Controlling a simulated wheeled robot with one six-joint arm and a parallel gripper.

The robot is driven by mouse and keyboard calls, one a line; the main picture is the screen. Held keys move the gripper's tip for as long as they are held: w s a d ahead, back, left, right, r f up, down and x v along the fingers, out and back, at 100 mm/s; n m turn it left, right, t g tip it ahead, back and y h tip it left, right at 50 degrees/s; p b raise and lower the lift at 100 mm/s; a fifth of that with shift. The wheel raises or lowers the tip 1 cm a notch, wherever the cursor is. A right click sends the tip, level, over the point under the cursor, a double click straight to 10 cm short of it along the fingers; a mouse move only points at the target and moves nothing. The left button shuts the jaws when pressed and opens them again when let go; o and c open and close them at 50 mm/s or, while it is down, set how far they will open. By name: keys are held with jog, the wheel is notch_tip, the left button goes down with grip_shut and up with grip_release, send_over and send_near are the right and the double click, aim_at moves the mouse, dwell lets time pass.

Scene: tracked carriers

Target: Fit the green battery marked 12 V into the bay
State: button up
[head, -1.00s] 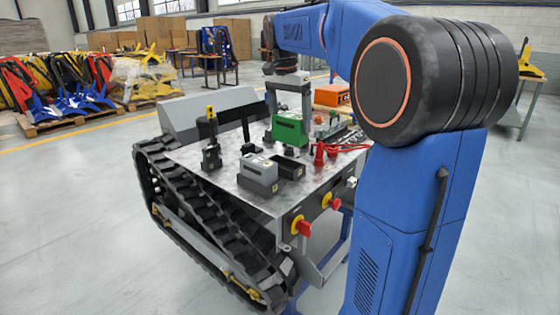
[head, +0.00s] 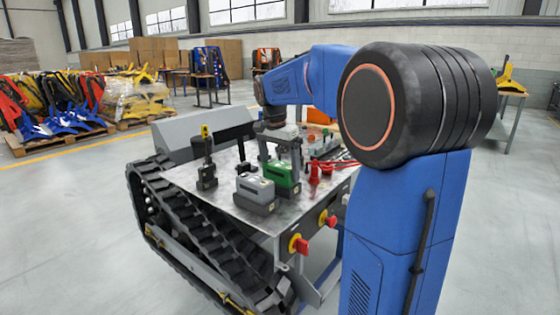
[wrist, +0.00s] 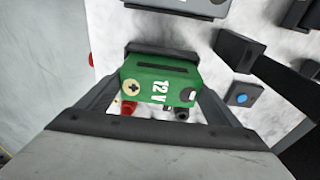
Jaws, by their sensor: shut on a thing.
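The green battery (head: 283,176) is held upright between the fingers of my gripper (head: 280,158), over the bay (head: 290,192) beside the grey battery (head: 254,188). Its lower edge meets the dark bay walls in the head view; I cannot tell whether it is fully seated. In the wrist view the green battery (wrist: 160,80) shows its 12 V mark and a round plus terminal, with my gripper (wrist: 160,92) shut on its two sides. A dark edge (wrist: 150,48) shows just behind it. The bay's inside is hidden.
The metal deck of the tracked carrier (head: 225,200) bears a dark upright device (head: 206,165) to the left and red plugs with cables (head: 314,174) to the right. Red and yellow knobs (head: 300,244) stick out from its front.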

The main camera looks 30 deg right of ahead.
jog(key=shift+f, duration=0.15)
jog(key=o, duration=2)
jog(key=r, duration=0.4)
jog(key=a+r, duration=0.1)
jog(key=r, duration=0.7)
jog(key=shift+s+a, duration=0.35)
jog(key=s+a+f+n+t, duration=0.1)
jog(key=s+a+f+n, duration=0.3)
jog(key=s+f, duration=0.4)
jog(key=s+a+f+n+t+y, duration=0.1)
jog(key=s+a+f+n, duration=0.4)
jog(key=s, duration=0.6)
jog(key=s+a+f+n+t, duration=0.2)
jog(key=s+a+f+n, duration=0.3)
jog(key=s+f, duration=0.5)
jog(key=shift+s+f+y, duration=0.3)
jog(key=shift+f, duration=0.05)
